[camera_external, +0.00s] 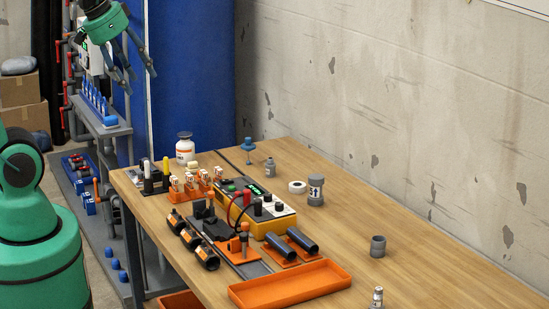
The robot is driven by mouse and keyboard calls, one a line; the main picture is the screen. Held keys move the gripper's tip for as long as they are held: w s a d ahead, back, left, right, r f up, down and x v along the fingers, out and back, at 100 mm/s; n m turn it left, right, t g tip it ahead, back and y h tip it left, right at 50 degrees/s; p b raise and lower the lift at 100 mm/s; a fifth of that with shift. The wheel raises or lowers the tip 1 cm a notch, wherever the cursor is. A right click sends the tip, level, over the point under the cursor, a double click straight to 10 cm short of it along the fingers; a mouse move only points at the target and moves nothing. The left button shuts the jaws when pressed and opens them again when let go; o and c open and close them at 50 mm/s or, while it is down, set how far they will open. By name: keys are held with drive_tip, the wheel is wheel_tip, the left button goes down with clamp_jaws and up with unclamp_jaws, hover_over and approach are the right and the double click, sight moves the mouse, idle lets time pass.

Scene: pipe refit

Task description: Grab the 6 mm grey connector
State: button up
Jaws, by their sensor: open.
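Several small grey pieces stand on the wooden table. A plain grey ring-like cylinder (378,246) stands alone on the right part. A larger grey cylinder with a light marked band (316,190) stands near the middle. A small grey fitting (376,298) is at the bottom edge, partly cut off. A small grey bottle-like piece (270,166) stands farther back. I cannot read which one is the 6 mm connector. My gripper (140,83) is open and empty at the upper left, high up and well away from these pieces.
An orange tray (290,285) lies at the table's front. Behind it are a yellow meter (262,213), black tubes (302,240) and orange racks (192,184). A white tape roll (297,187) lies near the middle. The table's right side is mostly clear, beside a concrete wall (400,100).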

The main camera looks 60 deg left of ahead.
drive_tip(key=w+a+r+g+p, duration=0.1)
drive_tip(key=w+a+r, duration=0.15)
drive_tip(key=w, duration=0.65)
drive_tip(key=w+a+r+g+p, duration=0.1)
drive_tip(key=w+a+r, duration=0.15)
drive_tip(key=w, duration=0.75)
drive_tip(key=n+g+p, duration=0.2)
drive_tip(key=g+p, duration=0.1)
drive_tip(key=p, duration=0.3)
hover_over(270, 158)
wheel_tip(270, 158, down, 37)
drive_tip(key=shift+d+f, duration=0.15)
drive_tip(key=shift+f, duration=0.1)
drive_tip(key=shift+f+b, duration=0.4)
drive_tip(key=shift+f, duration=3.8)
